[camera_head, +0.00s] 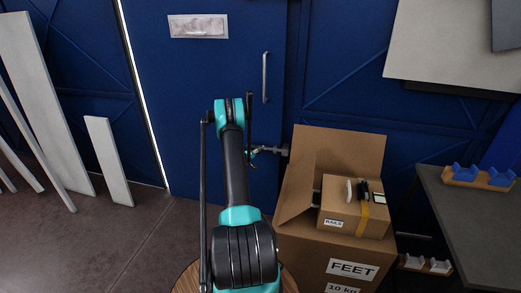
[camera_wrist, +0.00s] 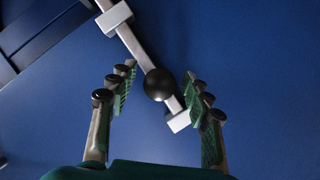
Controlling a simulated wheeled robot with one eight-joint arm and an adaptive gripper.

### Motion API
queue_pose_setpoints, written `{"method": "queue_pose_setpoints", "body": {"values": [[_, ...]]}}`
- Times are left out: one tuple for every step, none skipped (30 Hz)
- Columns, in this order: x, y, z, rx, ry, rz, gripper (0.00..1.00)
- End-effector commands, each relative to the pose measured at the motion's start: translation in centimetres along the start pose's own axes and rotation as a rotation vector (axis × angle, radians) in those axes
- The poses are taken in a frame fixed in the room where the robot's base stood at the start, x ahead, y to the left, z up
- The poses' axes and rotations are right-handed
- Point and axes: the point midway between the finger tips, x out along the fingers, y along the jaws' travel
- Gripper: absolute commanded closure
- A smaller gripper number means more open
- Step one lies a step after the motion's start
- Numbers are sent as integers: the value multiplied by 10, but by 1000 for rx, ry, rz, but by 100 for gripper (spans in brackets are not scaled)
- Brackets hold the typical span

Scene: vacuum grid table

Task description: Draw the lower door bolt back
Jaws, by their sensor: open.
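The lower bolt is a pale metal bar (camera_wrist: 138,48) on the blue door, running diagonally in the wrist view. A black ball knob (camera_wrist: 158,84) sits on the bar. One pale bracket (camera_wrist: 114,18) is at upper left, and another pale block (camera_wrist: 180,120) is at the lower right end. My gripper (camera_wrist: 160,70) is open, one finger on each side of the knob; I see no contact. In the head view my gripper (camera_head: 262,150) is low at the door's right side, beside the small grey bolt (camera_head: 283,151). My arm hides part of the door.
The blue door (camera_head: 185,110) has a vertical handle (camera_head: 265,77) above the bolt. An open cardboard box (camera_head: 300,245) with a smaller carton (camera_head: 350,213) stands close at right. A grey table (camera_head: 465,220) is farther right. White boards (camera_head: 107,162) lean at left.

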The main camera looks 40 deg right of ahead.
Motion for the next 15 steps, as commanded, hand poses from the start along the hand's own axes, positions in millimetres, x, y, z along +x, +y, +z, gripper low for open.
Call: {"method": "queue_pose_setpoints", "body": {"values": [[0,0,0,0,0,0,50],[0,0,1,0,0,0,50],[0,0,1,0,0,0,50],[0,0,1,0,0,0,50],[0,0,1,0,0,0,50],[0,0,1,0,0,0,50],[0,0,1,0,0,0,50],[0,0,1,0,0,0,50],[0,0,1,0,0,0,54],[0,0,1,0,0,0,58],[0,0,1,0,0,0,62],[0,0,1,0,0,0,67],[0,0,1,0,0,0,70],[0,0,1,0,0,0,74],[0,0,1,0,0,0,79]]}}
